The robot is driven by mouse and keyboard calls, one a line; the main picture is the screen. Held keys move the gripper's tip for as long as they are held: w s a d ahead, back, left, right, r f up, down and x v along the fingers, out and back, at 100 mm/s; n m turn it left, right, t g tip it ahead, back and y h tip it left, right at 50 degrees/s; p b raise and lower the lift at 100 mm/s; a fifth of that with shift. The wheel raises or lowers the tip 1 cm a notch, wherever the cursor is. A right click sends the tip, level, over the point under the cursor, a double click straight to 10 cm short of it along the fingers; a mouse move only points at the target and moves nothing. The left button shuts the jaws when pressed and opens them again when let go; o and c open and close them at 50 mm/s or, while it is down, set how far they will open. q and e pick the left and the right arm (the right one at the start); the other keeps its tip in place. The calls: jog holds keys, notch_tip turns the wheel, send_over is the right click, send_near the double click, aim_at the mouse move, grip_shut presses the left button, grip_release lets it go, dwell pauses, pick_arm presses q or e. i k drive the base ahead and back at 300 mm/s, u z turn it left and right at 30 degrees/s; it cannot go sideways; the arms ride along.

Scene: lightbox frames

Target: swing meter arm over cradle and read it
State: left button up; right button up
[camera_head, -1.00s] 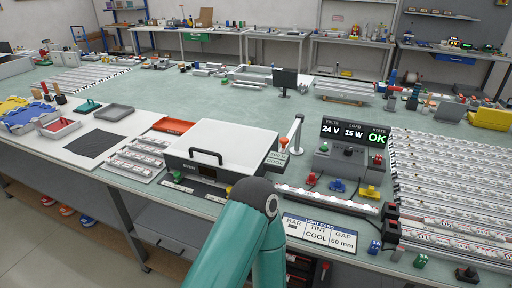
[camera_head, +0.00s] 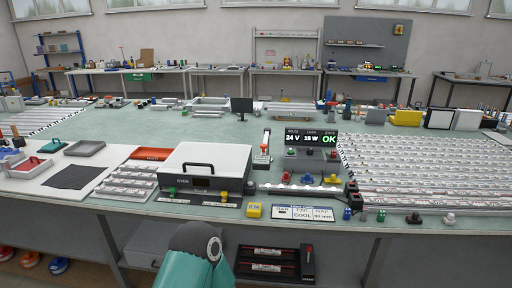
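A slim pale upright arm with a red-orange part (camera_head: 264,147) stands between the white-lidded box and the display; it looks like the meter arm. The dark display (camera_head: 306,139) reads 24 V, 15 W and a green OK. A long narrow holder with a pale strip (camera_head: 300,188) lies in front of it, perhaps the cradle. The upright arm stands behind this holder's left end, not over it. A teal link of one of my arms (camera_head: 193,262) shows at the bottom. Neither gripper is in view.
The white-lidded box (camera_head: 205,160) stands left of the holder. Red, blue and yellow pieces sit below the display. Many light strips (camera_head: 425,175) fill the right.

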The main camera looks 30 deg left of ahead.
aim_at(261, 162)
jog(key=u, duration=0.3)
jog(key=i, duration=0.95)
